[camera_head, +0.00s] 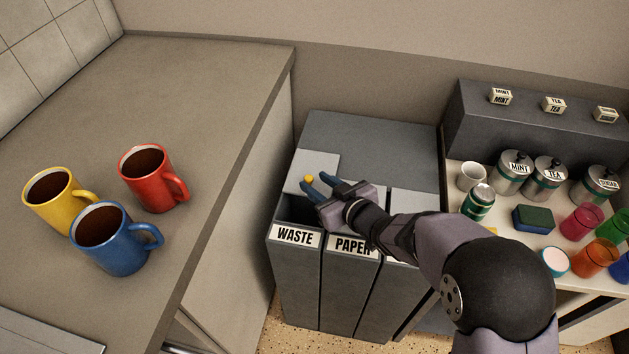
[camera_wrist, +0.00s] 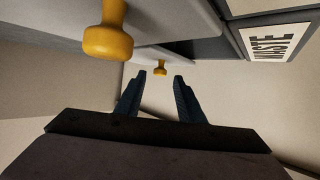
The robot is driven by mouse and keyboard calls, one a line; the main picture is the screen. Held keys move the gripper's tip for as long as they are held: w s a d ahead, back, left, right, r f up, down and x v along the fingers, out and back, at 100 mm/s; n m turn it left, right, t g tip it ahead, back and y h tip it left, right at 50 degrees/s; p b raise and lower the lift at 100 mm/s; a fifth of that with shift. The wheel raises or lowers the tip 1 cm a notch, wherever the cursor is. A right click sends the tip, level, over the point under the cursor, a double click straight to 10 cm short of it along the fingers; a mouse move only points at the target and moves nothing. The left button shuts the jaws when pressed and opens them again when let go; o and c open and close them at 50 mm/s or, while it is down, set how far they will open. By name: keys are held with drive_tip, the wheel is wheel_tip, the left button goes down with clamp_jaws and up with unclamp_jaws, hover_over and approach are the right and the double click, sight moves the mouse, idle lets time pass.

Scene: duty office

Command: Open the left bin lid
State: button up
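The left bin (camera_head: 294,277), labelled WASTE, stands at the left of a row of grey bins. Its light grey lid (camera_head: 317,162) sits farther back than the lid at right, and a dark opening (camera_head: 295,209) shows in front of it. A small yellow knob (camera_head: 308,178) is on this lid. My gripper (camera_head: 314,179) is over the bin with its fingers apart, close to the knob. In the wrist view, a yellow knob (camera_wrist: 160,68) shows just beyond and between the open fingertips (camera_wrist: 160,76). Contact cannot be told.
The PAPER bin (camera_head: 347,285) is beside it, its top partly hidden by my arm; a larger yellow knob (camera_wrist: 108,40) shows in the wrist view. A counter (camera_head: 220,100) with three mugs is at left. A shelf with jars, cups and a sponge (camera_head: 533,218) is at right.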

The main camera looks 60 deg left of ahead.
drive_tip(key=v, duration=0.4)
drive_tip(key=shift+d+r, duration=0.25)
drive_tip(key=shift+d, duration=0.35)
drive_tip(key=shift+x, duration=3.5)
drive_tip(key=shift+d+f, duration=0.1)
drive_tip(key=shift+c, duration=0.3)
drive_tip(key=shift+w, duration=0.1)
clamp_jaws()
